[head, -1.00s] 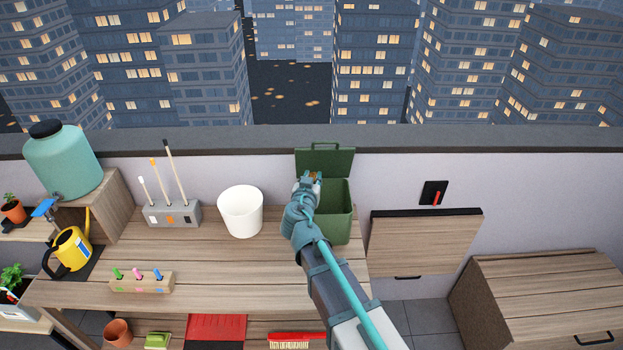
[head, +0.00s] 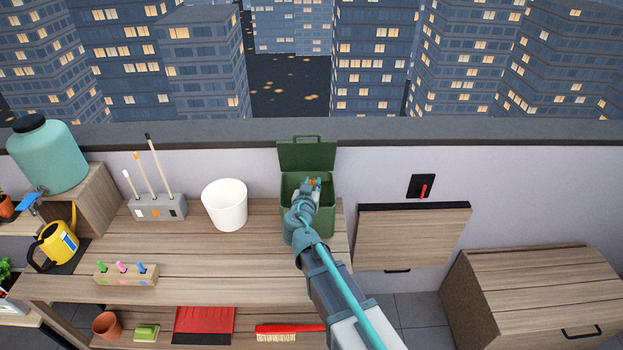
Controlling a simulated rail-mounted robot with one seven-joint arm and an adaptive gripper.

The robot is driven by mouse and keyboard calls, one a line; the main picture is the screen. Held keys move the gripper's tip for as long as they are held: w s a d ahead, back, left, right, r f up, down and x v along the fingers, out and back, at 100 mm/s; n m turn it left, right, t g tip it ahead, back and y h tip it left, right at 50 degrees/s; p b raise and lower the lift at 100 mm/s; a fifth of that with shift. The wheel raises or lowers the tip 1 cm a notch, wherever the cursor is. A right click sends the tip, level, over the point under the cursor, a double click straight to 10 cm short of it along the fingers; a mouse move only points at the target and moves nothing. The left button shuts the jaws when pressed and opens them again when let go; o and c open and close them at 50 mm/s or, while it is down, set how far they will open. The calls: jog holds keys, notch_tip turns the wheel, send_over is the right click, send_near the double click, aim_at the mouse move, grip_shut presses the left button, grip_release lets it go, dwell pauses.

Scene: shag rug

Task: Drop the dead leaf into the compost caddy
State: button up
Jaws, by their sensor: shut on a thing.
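The compost caddy (head: 288,190) is a dark green bin at the right end of the wooden bench, with its lid (head: 306,155) raised at the back. My gripper (head: 314,183) is over the caddy's opening, its fingers in front of the raised lid. It is shut on the dead leaf (head: 315,182), a small orange-brown bit that shows at the fingertips.
A white pot (head: 225,206) stands left of the caddy on the bench (head: 200,250). A tool holder (head: 157,207) with upright sticks and a block with coloured pegs (head: 126,274) are further left. A folding wooden panel (head: 412,238) is on the wall at right.

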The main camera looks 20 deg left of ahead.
jog(key=shift+f, duration=0.35)
jog(key=o, duration=0.8)
jog(key=shift+c, duration=0.2)
jog(key=v, duration=1.2)
jog(key=shift+r, duration=0.1)
